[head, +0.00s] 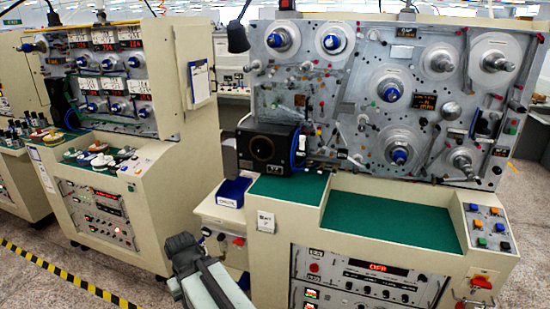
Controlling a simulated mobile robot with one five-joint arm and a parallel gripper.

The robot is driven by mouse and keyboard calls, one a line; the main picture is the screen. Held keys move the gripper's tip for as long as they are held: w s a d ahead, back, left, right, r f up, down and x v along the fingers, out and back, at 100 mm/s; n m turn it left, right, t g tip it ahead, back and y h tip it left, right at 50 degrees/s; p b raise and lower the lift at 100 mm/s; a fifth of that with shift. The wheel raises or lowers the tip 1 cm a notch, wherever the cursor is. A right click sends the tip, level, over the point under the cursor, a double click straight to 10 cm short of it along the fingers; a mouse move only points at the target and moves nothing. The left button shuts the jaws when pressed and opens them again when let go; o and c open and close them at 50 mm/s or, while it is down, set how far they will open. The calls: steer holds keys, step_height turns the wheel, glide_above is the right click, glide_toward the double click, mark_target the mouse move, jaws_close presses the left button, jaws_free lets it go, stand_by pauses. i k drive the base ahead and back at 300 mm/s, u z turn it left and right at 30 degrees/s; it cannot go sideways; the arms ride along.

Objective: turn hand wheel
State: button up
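No part is plainly recognisable as a hand wheel, and I cannot tell which round part it is. The near winding machine has a grey upright panel (345,85) with several round discs. Some discs have blue centres, such as the upper left one (282,39); others have metal hubs, such as the one at the upper right (495,60). A black box with a round face (262,148) is at the panel's lower left. Red knobs show low on the left (238,241) and right (481,282) of the cabinet.
A second machine (150,180) is at the left. Yellow-black tape (65,275) crosses the floor. The near machine's green work surface (390,222) is clear.

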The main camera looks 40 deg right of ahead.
mark_target(260, 149)
steer(key=u, duration=0.15)
steer(key=i, duration=1)
steer(key=z, duration=0.1)
